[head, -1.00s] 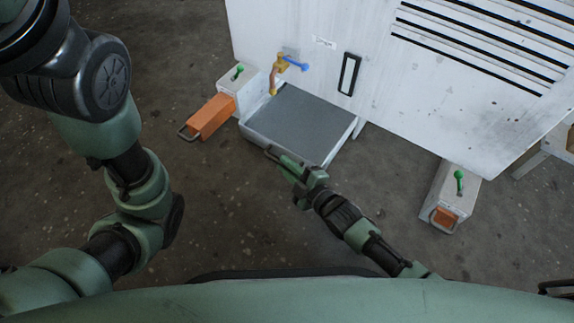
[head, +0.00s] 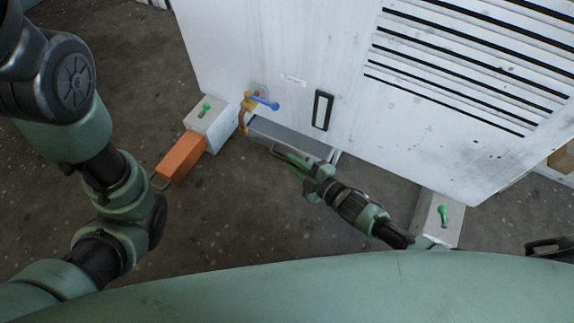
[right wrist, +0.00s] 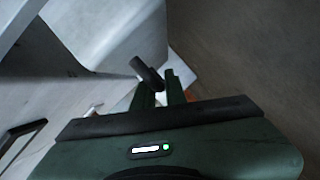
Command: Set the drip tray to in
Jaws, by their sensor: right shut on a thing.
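The drip tray (head: 292,137) is a grey, shallow tray under the tap at the foot of the white housing. Only a short front strip of it sticks out in the head view; the rest is hidden under the housing. My right gripper (head: 281,153) is at the tray's front edge, shut on its handle. In the right wrist view, the dark handle (right wrist: 147,74) shows at the fingertips, in front of the tray's pale front. My left arm's links show at the left of the head view, but its gripper is out of view.
A yellow tap with a blue lever (head: 262,102) is above the tray. Another grey box (head: 436,218) stands at right. Open floor lies in front.

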